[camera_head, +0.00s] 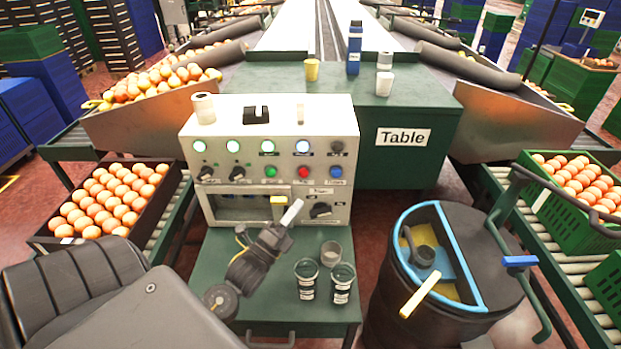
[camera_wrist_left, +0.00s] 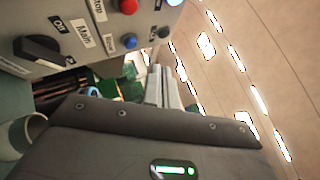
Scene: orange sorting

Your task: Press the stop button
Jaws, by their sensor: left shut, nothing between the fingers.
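The control box (camera_head: 232,126) is a pale panel with rows of lights, buttons and knobs. Its red stop button (camera_head: 303,172) sits in the lower row, between a green and a blue button. In the left wrist view the red button (camera_wrist_left: 128,6) shows at the top edge beside a partly cut-off "Stop" label. My left gripper (camera_head: 293,210) is shut and empty, in front of the panel and below the red button, apart from it in the picture. Its fingers (camera_wrist_left: 165,84) point up in the left wrist view. My right gripper is not in view.
Two dark cups (camera_head: 307,280) and a grey cup (camera_head: 331,253) stand on the green stand near my left arm. A dark barrel (camera_head: 400,300) stands to the right.

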